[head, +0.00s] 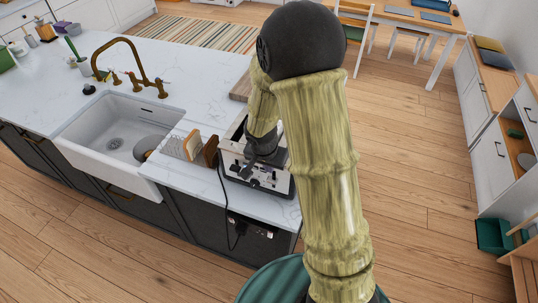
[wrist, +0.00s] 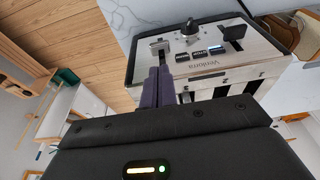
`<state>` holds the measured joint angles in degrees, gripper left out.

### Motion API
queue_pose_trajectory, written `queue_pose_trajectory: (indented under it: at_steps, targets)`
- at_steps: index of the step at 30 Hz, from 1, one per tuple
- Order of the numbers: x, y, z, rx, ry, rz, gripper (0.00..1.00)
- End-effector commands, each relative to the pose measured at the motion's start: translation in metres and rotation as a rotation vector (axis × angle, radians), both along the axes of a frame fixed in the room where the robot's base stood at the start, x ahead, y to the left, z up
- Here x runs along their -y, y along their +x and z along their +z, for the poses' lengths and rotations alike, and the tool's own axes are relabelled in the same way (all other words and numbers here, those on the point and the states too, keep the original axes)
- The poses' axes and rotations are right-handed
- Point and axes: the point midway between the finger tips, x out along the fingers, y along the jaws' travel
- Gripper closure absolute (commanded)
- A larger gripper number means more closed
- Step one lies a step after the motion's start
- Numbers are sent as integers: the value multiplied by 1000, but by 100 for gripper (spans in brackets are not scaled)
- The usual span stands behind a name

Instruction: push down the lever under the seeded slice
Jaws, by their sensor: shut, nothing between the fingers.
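The toaster (head: 232,160) stands at the counter's right end, with my arm partly covering it. In the wrist view its front panel (wrist: 205,70) shows upside-down lettering, small buttons and a dark knob. One lever (wrist: 160,46) with a grey tab is at the panel's left, and another lever (wrist: 234,32) with a dark tab is at its right. My gripper (wrist: 158,72) is shut and empty, its dark fingertips close to the left lever; I cannot tell whether they touch. I cannot make out the seeded slice or which slot holds it.
A rack with a pale slice (head: 191,145) and a brown slice (head: 211,151) stands left of the toaster. The white sink (head: 112,140) with a brass tap (head: 130,62) is farther left. A black cord (head: 224,205) hangs down the counter front.

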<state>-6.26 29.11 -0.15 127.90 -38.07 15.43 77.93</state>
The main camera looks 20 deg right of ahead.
Motion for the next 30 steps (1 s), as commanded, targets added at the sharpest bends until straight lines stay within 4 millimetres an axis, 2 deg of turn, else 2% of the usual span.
queue_pose_trajectory:
  at_steps: [11,14,24,30]
  targets:
    - [1,1,-4,0,0,-6,100]
    - [2,2,-13,0,0,-7,100]
    - [10,12,-63,0,1,-7,100]
    - [11,14,-70,0,1,-7,100]
